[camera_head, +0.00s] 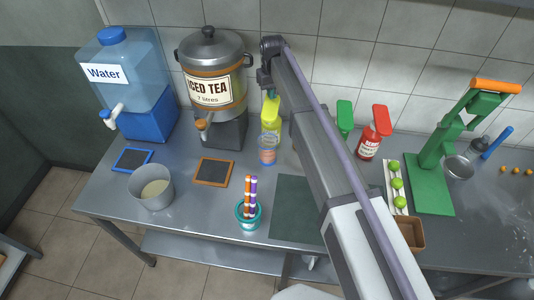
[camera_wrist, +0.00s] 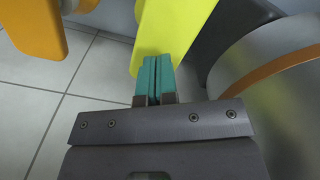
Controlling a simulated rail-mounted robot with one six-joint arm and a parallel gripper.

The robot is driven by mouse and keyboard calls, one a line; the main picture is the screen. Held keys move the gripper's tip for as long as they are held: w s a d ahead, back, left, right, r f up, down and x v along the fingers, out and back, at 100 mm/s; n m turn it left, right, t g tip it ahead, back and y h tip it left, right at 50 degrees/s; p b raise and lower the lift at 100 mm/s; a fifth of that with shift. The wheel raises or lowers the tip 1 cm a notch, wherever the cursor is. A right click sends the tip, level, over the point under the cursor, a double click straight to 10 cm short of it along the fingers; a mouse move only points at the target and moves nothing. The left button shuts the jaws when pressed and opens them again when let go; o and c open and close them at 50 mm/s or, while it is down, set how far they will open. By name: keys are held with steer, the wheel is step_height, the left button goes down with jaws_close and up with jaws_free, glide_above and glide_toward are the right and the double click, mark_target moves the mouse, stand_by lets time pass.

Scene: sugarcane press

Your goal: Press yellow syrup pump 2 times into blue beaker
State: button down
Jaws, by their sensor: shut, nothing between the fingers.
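The yellow syrup pump (camera_head: 271,112) stands at the back of the table, right of the iced tea dispenser. Its yellow head (camera_wrist: 176,24) fills the top middle of the wrist view. A clear bluish beaker (camera_head: 268,149) with an orange mark, apparently the blue beaker, stands just in front of the pump; what is inside it is hard to tell. My gripper (camera_wrist: 153,80) is shut and empty, with its teal fingertips at the yellow head. I cannot tell whether they touch it. My arm hides part of the area right of the pump.
The iced tea dispenser (camera_head: 208,78) stands close on the left. Green (camera_head: 343,117) and red (camera_head: 371,138) pumps stand to the right. An orange part (camera_wrist: 32,28) shows at the wrist view's upper left. A teal cup (camera_head: 248,218) with sticks stands in front.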

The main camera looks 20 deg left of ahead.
steer(key=shift+f+b, duration=2.1)
steer(key=shift+f, duration=0.1)
steer(key=shift+r+p, duration=2.55)
steer(key=shift+p, duration=0.05)
step_height(320, 180, up, 6)
steer(key=p, duration=0.6)
